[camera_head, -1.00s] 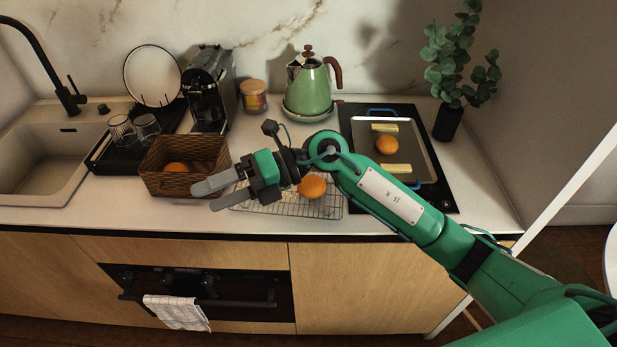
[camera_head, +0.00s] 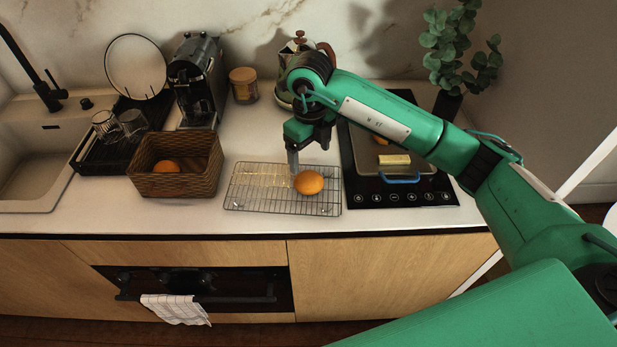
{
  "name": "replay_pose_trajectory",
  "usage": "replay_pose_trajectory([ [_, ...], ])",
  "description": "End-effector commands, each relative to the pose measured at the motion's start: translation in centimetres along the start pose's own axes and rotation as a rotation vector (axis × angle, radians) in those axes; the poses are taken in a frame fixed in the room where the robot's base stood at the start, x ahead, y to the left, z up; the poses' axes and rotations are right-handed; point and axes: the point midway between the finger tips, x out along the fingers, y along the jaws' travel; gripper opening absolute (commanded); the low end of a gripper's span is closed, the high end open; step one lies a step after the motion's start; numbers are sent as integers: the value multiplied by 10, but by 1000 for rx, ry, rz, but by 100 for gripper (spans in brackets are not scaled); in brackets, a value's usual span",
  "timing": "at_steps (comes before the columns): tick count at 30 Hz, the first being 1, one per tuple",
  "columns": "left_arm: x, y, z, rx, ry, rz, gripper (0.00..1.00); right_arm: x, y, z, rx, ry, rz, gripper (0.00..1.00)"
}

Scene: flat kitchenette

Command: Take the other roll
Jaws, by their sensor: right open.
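An orange-brown roll (camera_head: 309,183) sits on the wire rack (camera_head: 258,201) on the counter. Another roll (camera_head: 166,167) lies in the woven basket (camera_head: 176,186) left of the rack. My right gripper (camera_head: 293,168) is open and empty and points down. Its fingers are just behind and left of the rack's roll; I cannot tell whether they touch it. My left gripper is not in view.
A yellow block (camera_head: 394,160) lies at the tray's front, near a blue handle (camera_head: 400,179). The kettle (camera_head: 285,92), partly hidden, a jar (camera_head: 243,85) and a coffee machine (camera_head: 196,83) stand behind. The rack's left half is clear.

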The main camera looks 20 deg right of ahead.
Motion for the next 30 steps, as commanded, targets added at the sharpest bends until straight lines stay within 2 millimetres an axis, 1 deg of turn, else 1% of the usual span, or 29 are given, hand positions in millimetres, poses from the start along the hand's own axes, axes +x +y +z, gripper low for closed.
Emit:
replay_pose_trajectory([
  [1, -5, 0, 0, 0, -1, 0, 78, 7, 0, -1, 0, 3, 3, 82],
  [3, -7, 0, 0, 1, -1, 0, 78, 18, 1, 0, 1, 2, 3, 82],
  [6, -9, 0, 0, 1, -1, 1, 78, 28, 1, 0, -1, 0, 2, 82],
  [11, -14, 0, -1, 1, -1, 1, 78, 36, 2, 0, -2, 0, 4, 82],
  [16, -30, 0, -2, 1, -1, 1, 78, 56, 6, -2, -1, 3, 5, 82],
  [18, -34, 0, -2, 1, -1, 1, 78, 67, 7, -2, -1, 2, 4, 82],
  [21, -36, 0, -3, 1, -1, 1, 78, 79, 6, -1, -1, 0, 4, 82],
  [24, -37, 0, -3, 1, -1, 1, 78, 84, 6, -1, -1, -1, 2, 82],
  [29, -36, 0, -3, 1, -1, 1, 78, 85, 6, -1, -2, -2, 2, 82],
  [30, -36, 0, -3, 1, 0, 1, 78, 85, 6, -1, -2, -2, 2, 80],
])
